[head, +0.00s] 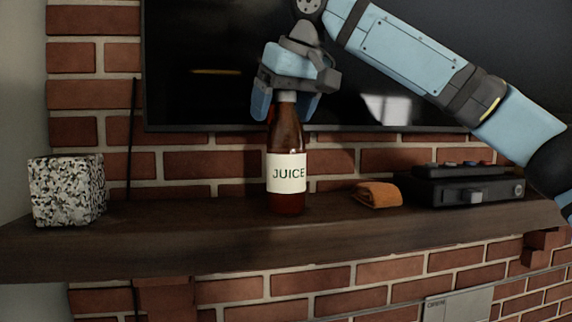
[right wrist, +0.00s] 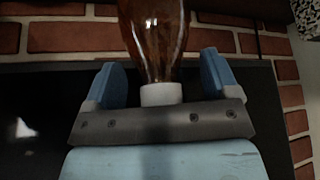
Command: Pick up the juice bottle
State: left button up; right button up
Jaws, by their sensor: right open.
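The juice bottle (head: 287,140) is brown with a white cap and a white label reading "JUICE". It stands upright on the dark wooden mantel (head: 230,222). My right gripper (head: 286,108) is above it, pointing down, with its open fingers on either side of the bottle's cap and neck. In the right wrist view, the bottle (right wrist: 155,35) shows between the two blue fingers (right wrist: 160,78), with visible gaps on both sides. The cap sits close to the gripper's palm; I cannot tell whether they touch. My left gripper is not in view.
A black-and-white speckled cube (head: 67,190) stands at the mantel's left. An orange-brown folded item (head: 377,194) and a black box-like device (head: 460,185) lie right of the bottle. A dark screen (head: 210,70) hangs on the brick wall behind my right arm.

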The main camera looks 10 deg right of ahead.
jog(key=shift+s, duration=0.1)
jog(key=shift+c, duration=0.6)
jog(key=shift+r, duration=0.1)
jog(key=c, duration=0.4)
grip_shut()
